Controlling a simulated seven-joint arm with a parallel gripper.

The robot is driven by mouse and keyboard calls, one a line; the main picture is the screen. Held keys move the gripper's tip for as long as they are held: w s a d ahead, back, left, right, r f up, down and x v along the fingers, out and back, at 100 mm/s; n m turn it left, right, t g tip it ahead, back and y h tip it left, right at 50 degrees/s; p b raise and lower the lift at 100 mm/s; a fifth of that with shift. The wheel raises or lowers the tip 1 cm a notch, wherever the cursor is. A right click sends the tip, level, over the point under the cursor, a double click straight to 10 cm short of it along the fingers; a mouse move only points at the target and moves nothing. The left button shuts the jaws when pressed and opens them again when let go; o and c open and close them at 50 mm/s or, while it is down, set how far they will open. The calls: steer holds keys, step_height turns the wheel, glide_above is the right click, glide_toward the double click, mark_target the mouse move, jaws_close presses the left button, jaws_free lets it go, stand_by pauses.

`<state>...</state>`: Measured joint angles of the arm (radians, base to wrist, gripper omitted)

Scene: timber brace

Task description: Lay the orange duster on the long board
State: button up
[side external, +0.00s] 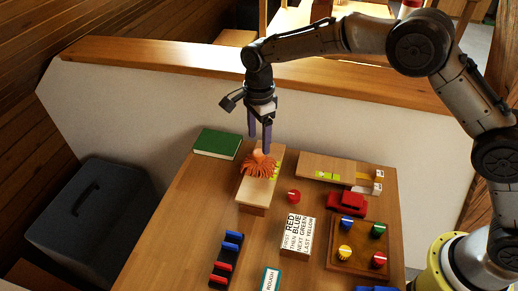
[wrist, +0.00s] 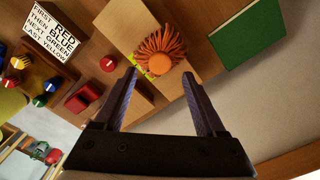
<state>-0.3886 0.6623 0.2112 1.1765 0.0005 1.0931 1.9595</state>
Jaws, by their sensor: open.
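The orange duster (side external: 260,168) has a shaggy fringe and a paler knob on top. It lies on a pale wooden board (side external: 248,190) at the left of the table; I cannot tell whether this is the long board. The wrist view shows the duster (wrist: 161,51) lying across this board (wrist: 122,25). A second board (side external: 318,165) lies to the right. My gripper (side external: 259,145) is open, with its fingers pointing down above the duster. In the wrist view the duster shows just beyond and between the fingertips (wrist: 159,74), and nothing is held.
A green book (side external: 217,144) lies at the back left. A red button (side external: 294,196), a red toy car (side external: 347,202), a lettered block (side external: 298,237) and a tray of coloured knobs (side external: 345,264) stand to the right. A rack of coloured pieces (side external: 226,262) stands in front.

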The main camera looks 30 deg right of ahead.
mark_target(259, 153)
step_height(259, 153, up, 6)
steer(key=shift+f, duration=0.15)
steer(key=s+d+r+n+t, duration=0.3)
steer(key=s+d+r+n, duration=0.6)
steer(key=s+d+r, duration=0.6)
steer(key=s+d+f+n+t, duration=0.1)
steer(key=s+d+n, duration=0.1)
steer(key=s, duration=0.4)
steer(key=s+d+f+n, duration=0.1)
steer(key=s+f+n, duration=0.1)
steer(key=s+n, duration=0.2)
steer(key=s+d+f+n+t, duration=0.1)
steer(key=s+d+f+n, duration=0.1)
steer(key=s, duration=0.7)
steer(key=shift+d+n+t, duration=0.3)
steer(key=shift+n, duration=0.2)
